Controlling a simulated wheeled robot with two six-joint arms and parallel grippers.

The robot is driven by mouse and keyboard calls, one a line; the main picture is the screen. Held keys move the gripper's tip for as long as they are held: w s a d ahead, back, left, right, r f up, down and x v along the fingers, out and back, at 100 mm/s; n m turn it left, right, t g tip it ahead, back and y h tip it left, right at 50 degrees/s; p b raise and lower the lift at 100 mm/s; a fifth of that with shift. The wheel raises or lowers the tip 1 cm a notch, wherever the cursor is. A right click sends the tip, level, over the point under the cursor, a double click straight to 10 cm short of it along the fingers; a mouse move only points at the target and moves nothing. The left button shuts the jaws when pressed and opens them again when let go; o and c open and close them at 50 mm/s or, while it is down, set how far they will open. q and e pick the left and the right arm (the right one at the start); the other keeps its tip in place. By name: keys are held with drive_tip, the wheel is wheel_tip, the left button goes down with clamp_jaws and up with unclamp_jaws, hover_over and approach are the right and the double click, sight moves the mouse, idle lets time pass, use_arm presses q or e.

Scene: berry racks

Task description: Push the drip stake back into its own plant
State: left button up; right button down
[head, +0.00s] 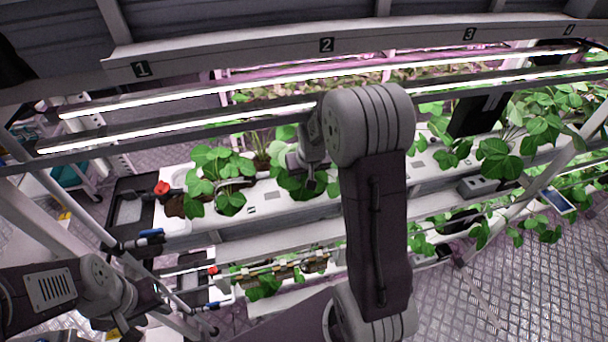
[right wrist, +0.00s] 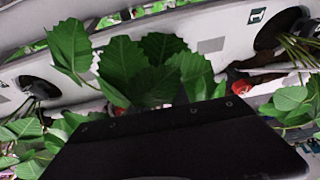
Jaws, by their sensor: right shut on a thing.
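In the head view my right arm crosses the middle, and its gripper (head: 310,172) is small and partly covered by the arm. It is down among the leaves of a strawberry plant (head: 290,187) in the white rack channel. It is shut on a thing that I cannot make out. I cannot pick out the drip stake in either view. In the right wrist view a dark gripper part (right wrist: 180,145) fills the bottom, and green leaves (right wrist: 145,72) stand beyond it. My left gripper (head: 155,297) is at the lower left, away from the plants; its fingers are unclear.
Another plant (head: 222,172) grows left of the right gripper in the white channel (head: 270,208). A red knob (head: 162,188) sits at the channel's left end. Light bars (head: 190,102) run above the plants. A lower plant row (head: 265,284) lies beneath. Metal floor shows at the right.

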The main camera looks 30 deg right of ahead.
drive_tip(key=shift+f+b, duration=1.2)
drive_tip(key=shift+f, duration=0.45)
drive_tip(key=c, duration=1.1)
unclamp_jaws()
drive_tip(key=shift+c, duration=0.2)
drive_tip(key=o, duration=0.4)
wheel_tip(320, 180, up, 6)
drive_tip(key=p, duration=0.5)
drive_tip(key=shift+r, duration=0.1)
